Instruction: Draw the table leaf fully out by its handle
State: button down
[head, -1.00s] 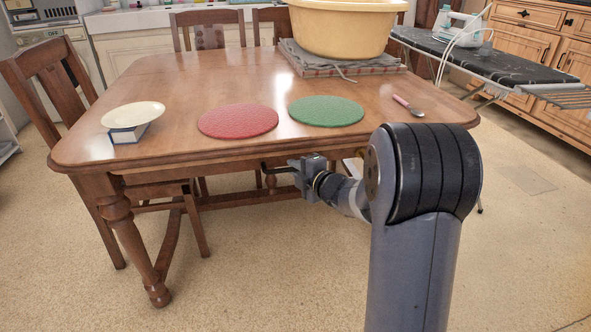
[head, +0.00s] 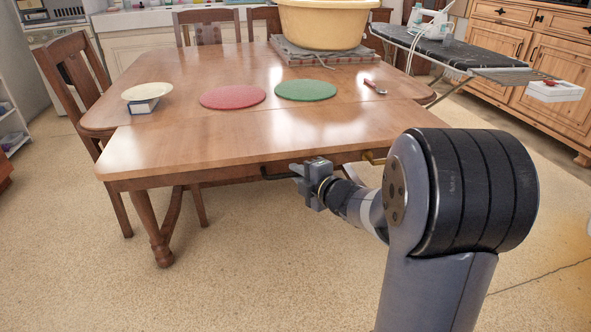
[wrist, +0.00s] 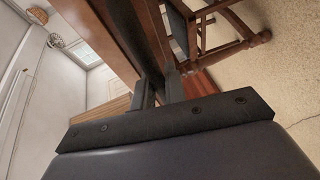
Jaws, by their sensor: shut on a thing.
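The wooden table leaf (head: 235,150) sticks out from the near side of the table (head: 180,75), with a seam between them. The leaf looks level with the top. A dark bar handle (head: 277,177) sits under the leaf's front edge. My gripper (head: 300,171) is at the right end of this handle and shut on it.
A brass-coloured piece (head: 373,158) sits under the leaf edge, right of my gripper. Floor (head: 230,280) in front is clear.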

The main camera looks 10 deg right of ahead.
jog(key=shift+s+f, duration=0.1)
jog(key=shift+s, duration=0.5)
jog(key=c, duration=1.7)
grip_release()
jog(key=shift+s, duration=0.2)
jog(key=shift+r, duration=0.2)
jog(key=shift+p+v, duration=1.55)
jog(key=shift+v, duration=3.8)
